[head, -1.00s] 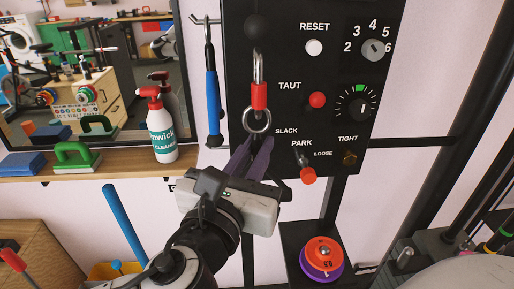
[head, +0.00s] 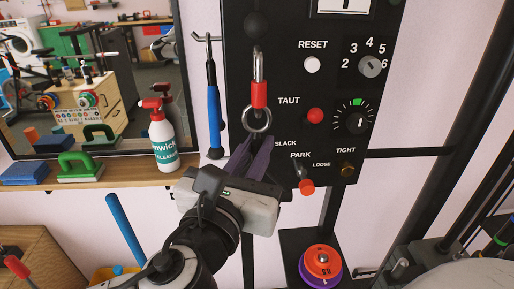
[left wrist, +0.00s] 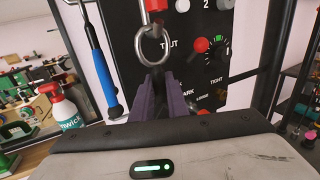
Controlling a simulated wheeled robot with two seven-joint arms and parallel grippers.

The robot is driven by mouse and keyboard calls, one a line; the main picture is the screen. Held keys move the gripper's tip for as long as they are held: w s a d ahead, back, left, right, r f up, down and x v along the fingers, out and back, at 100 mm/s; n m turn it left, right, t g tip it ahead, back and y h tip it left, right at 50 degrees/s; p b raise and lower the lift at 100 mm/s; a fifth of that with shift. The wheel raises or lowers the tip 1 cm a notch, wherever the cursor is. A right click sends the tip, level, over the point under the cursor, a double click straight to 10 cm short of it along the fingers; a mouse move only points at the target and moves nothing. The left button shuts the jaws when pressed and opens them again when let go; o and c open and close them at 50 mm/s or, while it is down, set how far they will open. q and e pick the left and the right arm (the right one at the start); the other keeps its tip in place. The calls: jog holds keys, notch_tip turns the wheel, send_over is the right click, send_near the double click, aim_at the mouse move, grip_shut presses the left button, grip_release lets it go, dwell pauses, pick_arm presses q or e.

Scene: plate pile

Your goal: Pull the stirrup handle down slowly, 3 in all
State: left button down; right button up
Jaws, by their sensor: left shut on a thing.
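The stirrup handle (head: 257,119) shows as a metal ring below a red sleeve and a silver snap link, hanging from a black ball in front of the black panel. My left gripper (head: 249,150) is shut on its lower part, with purple fingers pointing up. The left wrist view shows the ring (left wrist: 154,46) just above the fingertips (left wrist: 160,78); the fingers hide the gripped part. My right gripper is not in view.
A blue-gripped bar (head: 214,105) hangs close left. A spray bottle (head: 163,140) stands on the shelf. Orange and purple discs (head: 322,262) lie below.

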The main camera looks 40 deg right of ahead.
aim_at(256, 134)
pick_arm(q)
jog(key=shift+f, duration=0.15)
jog(key=shift+r, duration=1.65)
jog(key=shift+f, duration=0.25)
jog(key=shift+f+b, duration=0.85)
jog(key=shift+f, duration=0.2)
